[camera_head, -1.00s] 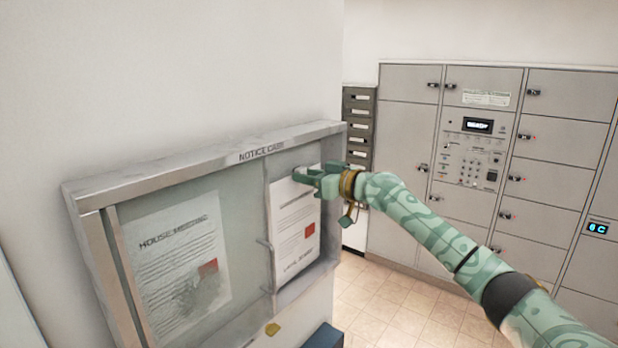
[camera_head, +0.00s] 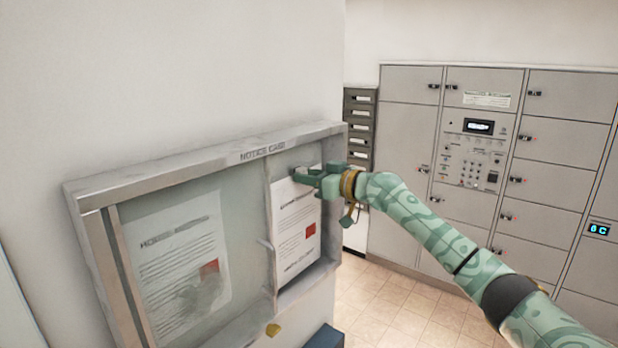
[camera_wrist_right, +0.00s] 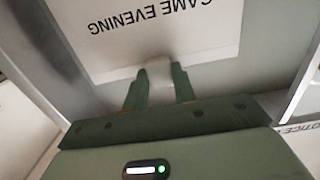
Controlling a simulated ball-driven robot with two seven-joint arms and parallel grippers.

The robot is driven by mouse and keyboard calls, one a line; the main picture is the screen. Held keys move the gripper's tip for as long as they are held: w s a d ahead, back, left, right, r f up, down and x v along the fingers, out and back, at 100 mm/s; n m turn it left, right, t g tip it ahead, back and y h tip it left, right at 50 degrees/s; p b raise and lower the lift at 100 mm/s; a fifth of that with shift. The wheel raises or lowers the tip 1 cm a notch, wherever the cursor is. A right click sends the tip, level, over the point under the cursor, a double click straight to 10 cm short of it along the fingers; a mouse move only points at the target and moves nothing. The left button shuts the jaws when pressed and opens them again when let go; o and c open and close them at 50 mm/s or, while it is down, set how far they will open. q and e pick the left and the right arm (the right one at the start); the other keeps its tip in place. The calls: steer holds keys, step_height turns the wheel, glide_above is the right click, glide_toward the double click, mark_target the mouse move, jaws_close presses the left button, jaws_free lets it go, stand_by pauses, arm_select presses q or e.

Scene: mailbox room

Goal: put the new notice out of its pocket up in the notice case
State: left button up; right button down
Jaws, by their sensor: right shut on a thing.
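The notice case (camera_head: 190,168) is a grey-framed case on the wall at the left. A white notice (camera_head: 297,240) with a red square stands in its right part, against the back panel. In the right wrist view the notice (camera_wrist_right: 150,30) shows upside down and reads "GAME EVENING". My right gripper (camera_head: 308,178) is shut on the notice at its top edge; its fingers (camera_wrist_right: 158,85) reach that edge in the wrist view. Another sheet, "House meeting" (camera_head: 180,260), is behind the glass at the left. My left gripper is out of view. I cannot make out the pocket.
The case's frame surrounds my right gripper closely at the top and right. A small yellow thing (camera_head: 272,330) and a blue box-like thing (camera_head: 323,338) are below the case. Grey lockers (camera_head: 562,160) and a dark letterbox stack (camera_head: 359,125) stand beyond. Tiled floor (camera_head: 385,310) between is clear.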

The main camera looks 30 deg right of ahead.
steer(key=shift+w+a, duration=0.2)
steer(key=shift+w, duration=0.45)
stand_by(0.3)
steer(key=c, duration=1.1)
jaws_free()
steer(key=shift+s, duration=0.2)
steer(key=shift+o, duration=0.2)
steer(key=shift+d, duration=0.1)
